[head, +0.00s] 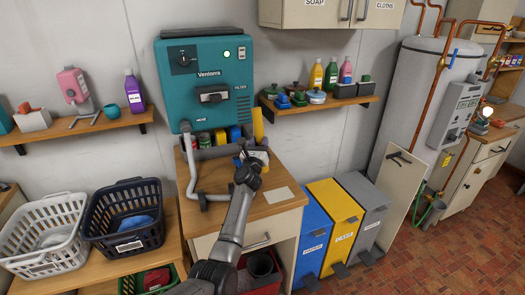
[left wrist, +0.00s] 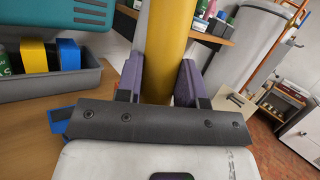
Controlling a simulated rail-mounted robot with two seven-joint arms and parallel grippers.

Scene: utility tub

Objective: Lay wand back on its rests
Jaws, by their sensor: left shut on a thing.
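The yellow wand (head: 258,124) stands roughly upright in front of the wall, just right of the teal Ventorra unit (head: 205,80). It also fills the top middle of the left wrist view (left wrist: 167,45). My left gripper (head: 254,156) is shut on the wand, above the wooden cabinet top. In the left wrist view its purple fingers (left wrist: 160,80) stand on either side of the wand. My right gripper is not in view.
A grey hose (head: 190,165) hangs from the teal unit to the cabinet top (head: 215,220). A grey tray (left wrist: 60,85) with small boxes stands at the back. A shelf (head: 315,107) with bottles is to the right; baskets (head: 125,215) are to the left.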

